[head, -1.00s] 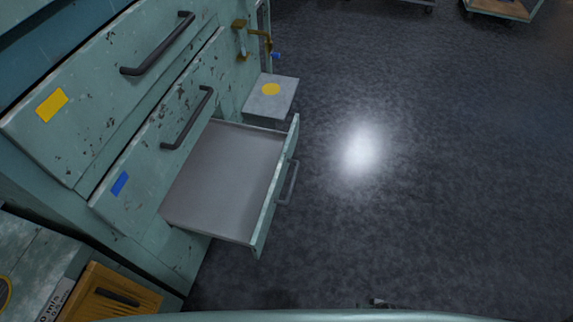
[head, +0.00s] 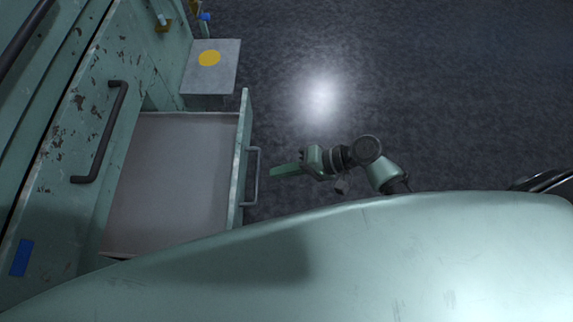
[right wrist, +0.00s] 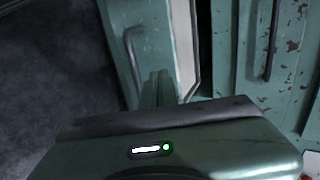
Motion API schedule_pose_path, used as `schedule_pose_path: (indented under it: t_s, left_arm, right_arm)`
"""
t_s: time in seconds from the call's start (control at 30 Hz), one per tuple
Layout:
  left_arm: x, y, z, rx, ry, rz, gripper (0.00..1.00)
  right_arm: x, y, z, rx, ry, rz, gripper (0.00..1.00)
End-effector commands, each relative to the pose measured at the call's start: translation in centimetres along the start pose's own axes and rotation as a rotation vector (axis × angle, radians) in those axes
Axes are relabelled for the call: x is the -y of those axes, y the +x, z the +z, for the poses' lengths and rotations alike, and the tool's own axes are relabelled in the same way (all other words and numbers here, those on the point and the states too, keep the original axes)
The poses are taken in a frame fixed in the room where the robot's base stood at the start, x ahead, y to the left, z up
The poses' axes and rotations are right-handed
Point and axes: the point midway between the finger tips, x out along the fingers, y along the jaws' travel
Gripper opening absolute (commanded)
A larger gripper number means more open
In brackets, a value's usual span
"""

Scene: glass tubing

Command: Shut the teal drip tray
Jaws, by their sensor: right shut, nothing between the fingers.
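The teal drip tray is an open drawer, pulled out from the cabinet; its grey inside (head: 170,175) shows empty in the head view. Its teal front (head: 241,150) has a grey bar handle (head: 252,176) on the outer side. My right gripper (head: 275,171) is shut and empty, to the right of the handle with its fingers pointing left at it; in the head view a small gap seems to remain. In the right wrist view, the shut fingers (right wrist: 157,88) point at the tray front, with the handle (right wrist: 133,55) left of them. My left gripper is out of view.
The worn teal cabinet (head: 75,120) stands at the left, with a dark handle (head: 104,135) on the closed drawer above. A grey box with a yellow dot (head: 210,75) is beyond the tray. Dark floor (head: 420,80) to the right is clear.

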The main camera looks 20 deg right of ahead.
Motion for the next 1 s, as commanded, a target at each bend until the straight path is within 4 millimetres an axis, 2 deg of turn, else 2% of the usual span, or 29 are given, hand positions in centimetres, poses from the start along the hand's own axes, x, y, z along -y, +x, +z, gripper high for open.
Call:
schedule_pose_path:
  t_s: [0.03,0.2,0.4,0.6,1.0]
  left_arm:
    - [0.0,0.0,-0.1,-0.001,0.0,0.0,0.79]
    - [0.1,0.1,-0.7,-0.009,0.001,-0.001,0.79]
    - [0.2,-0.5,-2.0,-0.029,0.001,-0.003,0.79]
    - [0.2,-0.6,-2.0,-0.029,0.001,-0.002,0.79]
    - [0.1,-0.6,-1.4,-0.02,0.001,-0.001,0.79]
  right_arm:
    - [0.2,1.3,0.0,0.001,0.001,-0.005,0.0]
    - [0.1,4.9,0.0,0.0,0.001,-0.002,0.0]
    - [1.4,7.6,-0.1,-0.001,-0.001,-0.001,0.0]
    - [1.9,8.8,-0.1,-0.002,0.0,0.002,0.0]
    - [2.0,8.9,-0.1,-0.002,0.0,0.001,0.0]
